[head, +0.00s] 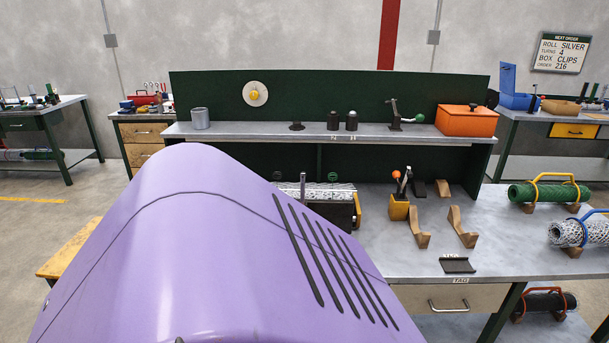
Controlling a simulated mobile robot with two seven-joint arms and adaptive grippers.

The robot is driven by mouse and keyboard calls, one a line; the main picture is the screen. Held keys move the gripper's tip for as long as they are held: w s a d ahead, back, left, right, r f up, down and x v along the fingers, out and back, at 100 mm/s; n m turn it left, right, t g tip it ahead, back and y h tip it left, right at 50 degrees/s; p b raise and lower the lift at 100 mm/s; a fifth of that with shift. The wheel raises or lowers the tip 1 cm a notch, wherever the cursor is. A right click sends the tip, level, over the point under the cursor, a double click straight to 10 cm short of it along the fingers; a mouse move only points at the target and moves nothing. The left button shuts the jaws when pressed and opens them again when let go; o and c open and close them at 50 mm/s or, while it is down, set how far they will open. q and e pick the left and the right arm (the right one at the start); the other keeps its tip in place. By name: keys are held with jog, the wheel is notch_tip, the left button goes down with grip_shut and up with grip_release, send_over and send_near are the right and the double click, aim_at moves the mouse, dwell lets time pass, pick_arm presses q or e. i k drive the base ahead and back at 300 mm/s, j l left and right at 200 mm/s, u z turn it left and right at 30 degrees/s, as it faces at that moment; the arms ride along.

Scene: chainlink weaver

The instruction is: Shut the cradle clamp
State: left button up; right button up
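A yellow block (398,208) with an upright metal lever and an orange ball knob (396,174) stands on the bench. It looks like the cradle clamp, but I cannot tell whether it is open or shut. Two curved wooden cradle supports, one left (418,228) and one right (462,227), stand just right of it and look empty. A silver mesh roll (330,193) lies in a dark machine (338,214) left of the block. Neither of my grippers shows. A large purple surface fills the lower left and hides part of the bench and machine.
The grey bench top (400,262) is clear in front of the supports, except for a dark tray (457,265). A green mesh roll (530,195) and a silver one (575,234) lie at right. The rear shelf (265,131) holds an orange box (466,122) and a grey cup (200,119).

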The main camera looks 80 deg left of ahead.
aim_at(303, 174)
jog(key=j+u, duration=0.1)
jog(key=u, duration=2.5)
